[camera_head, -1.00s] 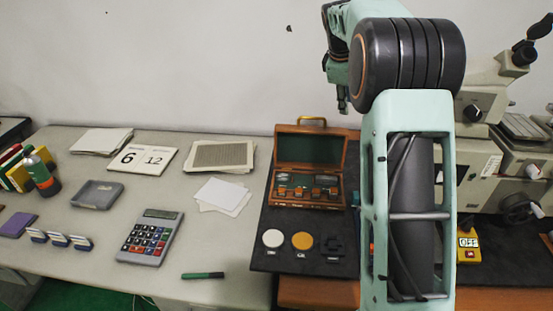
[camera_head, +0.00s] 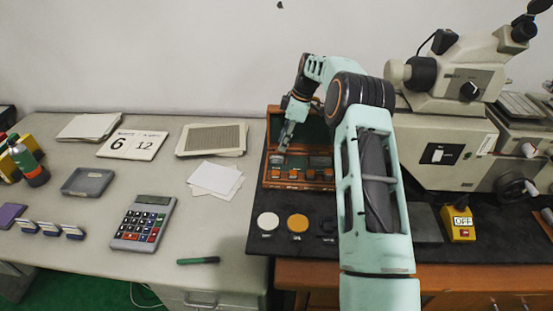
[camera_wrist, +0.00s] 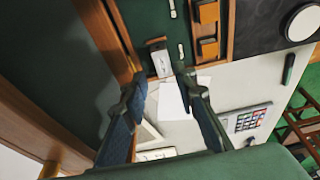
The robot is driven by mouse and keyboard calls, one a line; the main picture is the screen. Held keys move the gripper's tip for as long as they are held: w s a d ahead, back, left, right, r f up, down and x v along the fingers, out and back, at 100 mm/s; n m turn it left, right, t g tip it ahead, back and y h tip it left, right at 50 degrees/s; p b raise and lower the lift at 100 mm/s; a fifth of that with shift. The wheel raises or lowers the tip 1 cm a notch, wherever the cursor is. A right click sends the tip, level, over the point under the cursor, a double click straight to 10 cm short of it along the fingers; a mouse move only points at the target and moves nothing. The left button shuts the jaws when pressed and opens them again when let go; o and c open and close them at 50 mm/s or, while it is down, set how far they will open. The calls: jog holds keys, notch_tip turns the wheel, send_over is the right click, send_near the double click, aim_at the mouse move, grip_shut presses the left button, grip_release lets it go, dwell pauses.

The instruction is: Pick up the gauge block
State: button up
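The gauge block (camera_wrist: 159,60) is a small silver-grey block in the green-lined tray of the open wooden case. I take this block as the gauge block from its look. In the head view the block (camera_head: 278,159) sits at the left end of the case (camera_head: 268,178), just below my gripper. My gripper (camera_head: 284,146) reaches down over the case's left part. In the wrist view my gripper (camera_wrist: 162,78) is open, its two dark fingers spread to either side of the block. Nothing is held; whether the fingertips touch the block cannot be told.
Orange-brown blocks (camera_wrist: 208,47) sit beside the gauge block in the case. The raised lid (camera_head: 318,130) stands close behind. A white disc (camera_head: 268,222) and a yellow disc (camera_head: 298,224) lie on the dark mat in front. A microscope (camera_head: 455,140) stands at the right.

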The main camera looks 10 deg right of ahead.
aim_at(277, 156)
jog(key=shift+p+x, duration=0.8)
jog(key=shift+x, duration=2.3)
jog(key=shift+s+a, duration=0.1)
jog(key=shift+a, duration=0.05)
jog(key=shift+c, duration=0.6)
grip_shut()
